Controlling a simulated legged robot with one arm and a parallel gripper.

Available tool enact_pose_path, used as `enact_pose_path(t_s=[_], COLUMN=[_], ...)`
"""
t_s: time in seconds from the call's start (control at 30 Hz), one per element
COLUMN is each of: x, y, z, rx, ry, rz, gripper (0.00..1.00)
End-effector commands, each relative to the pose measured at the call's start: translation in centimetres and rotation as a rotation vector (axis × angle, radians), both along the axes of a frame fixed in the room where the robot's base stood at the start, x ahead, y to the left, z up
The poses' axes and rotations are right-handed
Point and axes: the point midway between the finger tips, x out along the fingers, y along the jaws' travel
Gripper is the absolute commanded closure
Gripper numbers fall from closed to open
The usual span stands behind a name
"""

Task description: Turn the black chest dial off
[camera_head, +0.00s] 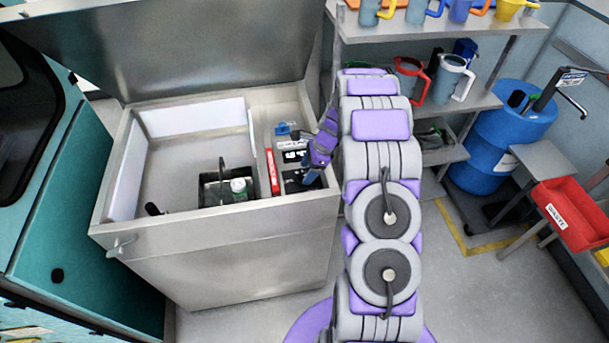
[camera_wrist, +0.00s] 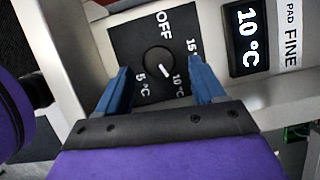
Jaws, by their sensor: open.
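The black dial (camera_wrist: 158,61) sits on a black square plate with white marks OFF, 15, 10 °C and 5 °C in the wrist view. Its white pointer line aims toward the 10 °C mark, away from OFF. My gripper (camera_wrist: 158,78) is open, with one blue finger on each side of the dial's lower part. The fingers look apart from the knob; I cannot tell their height above the plate. In the head view my gripper (camera_head: 312,177) is over the control panel at the right end of the steel chest (camera_head: 215,230), hiding the dial.
A display (camera_wrist: 249,40) reading 10 °C is beside the dial plate. The chest's lid (camera_head: 200,45) stands open behind. A black basket (camera_head: 212,190) with a bottle is inside the chest. Shelves with jugs (camera_head: 450,78) and a blue barrel (camera_head: 500,140) stand to the right.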

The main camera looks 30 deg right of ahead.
Motion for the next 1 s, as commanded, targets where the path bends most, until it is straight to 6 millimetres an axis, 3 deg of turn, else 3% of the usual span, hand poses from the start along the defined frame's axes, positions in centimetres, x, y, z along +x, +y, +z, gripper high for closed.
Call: enact_pose_path(t_s=[0.2, 0.57, 1.0], x=[0.2, 0.3, 0.4], y=[0.9, 1.0, 1.0], z=[-2.1, -2.3, -2.3], rx=[0.002, 0.000, 0.000], ry=[0.002, -0.001, 0.000], rz=[0.002, 0.002, 0.001], gripper=[0.31, 0.31, 0.74])
